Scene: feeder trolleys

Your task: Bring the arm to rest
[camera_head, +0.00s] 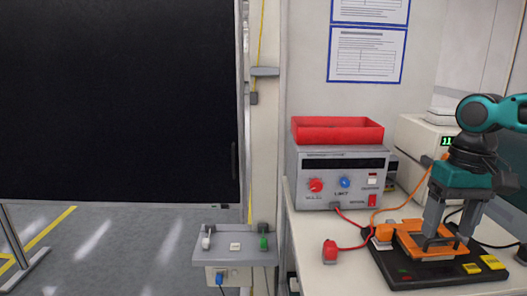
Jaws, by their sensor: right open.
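My right arm comes in from the right, teal and black. Its right gripper (448,234) points down with its two grey fingers apart, over an orange fixture (405,236) on a black base plate (420,277) at the right. A dark handle-like part shows between and just below the fingertips. I cannot tell whether the fingers touch it. My left gripper is not in view.
A grey control box (335,180) with knobs carries a red tray (337,131) on the bench (310,240). Red and orange cables run to the fixture. A large black panel (115,100) stands left, and a small grey shelf (235,256) sits before the post.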

